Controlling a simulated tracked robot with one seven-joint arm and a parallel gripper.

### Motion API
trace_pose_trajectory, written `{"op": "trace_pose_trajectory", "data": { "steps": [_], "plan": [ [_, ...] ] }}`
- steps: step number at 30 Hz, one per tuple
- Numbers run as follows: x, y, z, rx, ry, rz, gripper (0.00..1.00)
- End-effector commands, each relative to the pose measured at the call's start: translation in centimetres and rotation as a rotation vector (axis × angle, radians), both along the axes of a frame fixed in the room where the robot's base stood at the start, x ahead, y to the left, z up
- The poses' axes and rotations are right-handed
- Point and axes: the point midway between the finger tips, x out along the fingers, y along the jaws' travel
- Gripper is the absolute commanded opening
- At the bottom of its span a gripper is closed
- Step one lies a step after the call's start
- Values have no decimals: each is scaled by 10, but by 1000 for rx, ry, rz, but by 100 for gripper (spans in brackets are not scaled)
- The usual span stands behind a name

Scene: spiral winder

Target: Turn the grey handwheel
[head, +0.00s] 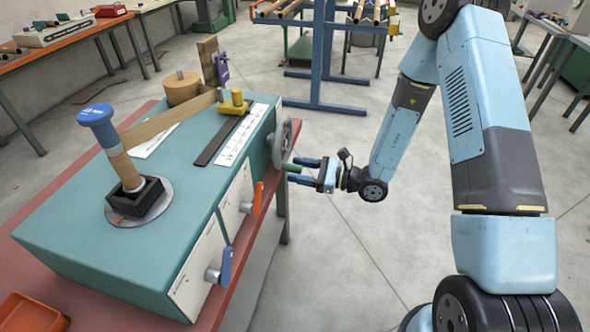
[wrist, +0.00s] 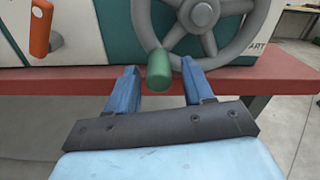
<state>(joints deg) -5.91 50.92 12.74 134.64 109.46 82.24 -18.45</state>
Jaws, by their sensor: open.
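The grey handwheel (head: 283,143) is mounted on the right end of the teal winder. It has a green handle (head: 291,168) at its lower edge. In the wrist view the wheel (wrist: 202,15) fills the top middle, with its spokes and hub showing and its upper part cut off. The green handle (wrist: 159,70) points toward the camera at the wheel's lower left. My gripper (head: 296,172) is open, with its blue fingers (wrist: 158,84) reaching toward the wheel. The handle appears between the two fingers, nearer the left one in the wrist view. I cannot tell whether either finger touches it.
The teal winder (head: 90,245) stands on a red bench (head: 75,170). An orange lever (head: 257,198) and a blue lever (head: 226,266) stick out from its front panel, left of my gripper. Open floor (head: 345,265) lies below my arm. A blue rack (head: 322,60) stands behind.

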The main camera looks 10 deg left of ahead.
Motion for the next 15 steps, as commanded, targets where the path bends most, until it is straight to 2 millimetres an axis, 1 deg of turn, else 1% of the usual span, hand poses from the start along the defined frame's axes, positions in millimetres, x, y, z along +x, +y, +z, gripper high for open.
{"op": "trace_pose_trajectory", "data": {
  "steps": [1, 6, 15],
  "plan": [
    [0, 5, 0, 1, 0, 2, 52],
    [1, 14, 0, 0, 1, 0, 52],
    [1, 16, 0, 0, 1, 0, 52]
  ]
}}
